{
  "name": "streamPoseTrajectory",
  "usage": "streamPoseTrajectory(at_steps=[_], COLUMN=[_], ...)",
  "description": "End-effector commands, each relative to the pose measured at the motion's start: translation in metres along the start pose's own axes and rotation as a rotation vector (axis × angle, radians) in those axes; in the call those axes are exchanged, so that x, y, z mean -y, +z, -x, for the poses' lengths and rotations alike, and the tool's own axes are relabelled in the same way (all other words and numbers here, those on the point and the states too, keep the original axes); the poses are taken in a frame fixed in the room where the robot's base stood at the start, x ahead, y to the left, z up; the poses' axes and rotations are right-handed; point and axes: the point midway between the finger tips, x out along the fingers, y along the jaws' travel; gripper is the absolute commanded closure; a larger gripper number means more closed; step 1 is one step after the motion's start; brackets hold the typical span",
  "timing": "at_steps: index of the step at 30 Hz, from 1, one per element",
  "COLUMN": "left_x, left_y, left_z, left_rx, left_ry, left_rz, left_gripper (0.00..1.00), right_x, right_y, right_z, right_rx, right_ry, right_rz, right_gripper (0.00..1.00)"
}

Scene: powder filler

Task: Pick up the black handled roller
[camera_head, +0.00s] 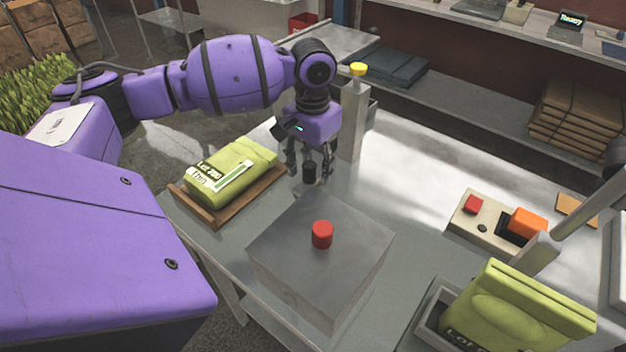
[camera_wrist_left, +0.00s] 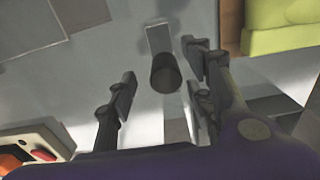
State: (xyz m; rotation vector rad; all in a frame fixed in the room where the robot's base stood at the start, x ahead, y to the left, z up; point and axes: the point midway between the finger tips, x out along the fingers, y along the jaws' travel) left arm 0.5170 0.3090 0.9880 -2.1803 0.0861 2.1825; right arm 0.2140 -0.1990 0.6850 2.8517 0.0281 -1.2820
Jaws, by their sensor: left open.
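The black handle of the roller (camera_head: 310,173) stands on the metal table, behind the grey block, in the head view. It shows as a dark cylinder in the left wrist view (camera_wrist_left: 165,73), with a pale grey strip beside it. My left gripper (camera_head: 308,163) is open and points down over the handle. In the left wrist view the fingers (camera_wrist_left: 158,72) lie on either side of the handle, with visible gaps. The lower part of the roller is mostly hidden.
A grey block with a red knob (camera_head: 322,235) stands in front. A green bag (camera_head: 232,172) lies on a wooden board at left. A grey post with a yellow cap (camera_head: 357,70) rises close behind my gripper. A button box (camera_head: 474,228) and another green bag (camera_head: 515,310) are at right.

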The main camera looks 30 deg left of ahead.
Motion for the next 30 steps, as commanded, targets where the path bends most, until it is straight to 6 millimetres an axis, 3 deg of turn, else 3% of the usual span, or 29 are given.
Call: streamPoseTrajectory(at_steps=[10, 19, 30], left_x=[0.007, 0.007, 0.007], left_y=[0.003, 0.003, 0.003], left_z=[-0.046, -0.051, -0.05], left_rx=[-0.001, -0.003, -0.003], left_ry=[0.0, 0.0, -0.001], left_rz=[0.0, 0.0, 0.0], left_gripper=[0.53, 0.53, 1.0], right_x=[-0.003, -0.007, -0.005], right_y=[0.001, -0.001, -0.003], right_z=[0.0, 0.0, 0.0], right_rx=[0.001, -0.002, -0.006], right_ry=[0.001, 0.005, 0.005], right_rz=[0.007, 0.014, 0.009], right_gripper=[0.6, 0.6, 0.6])
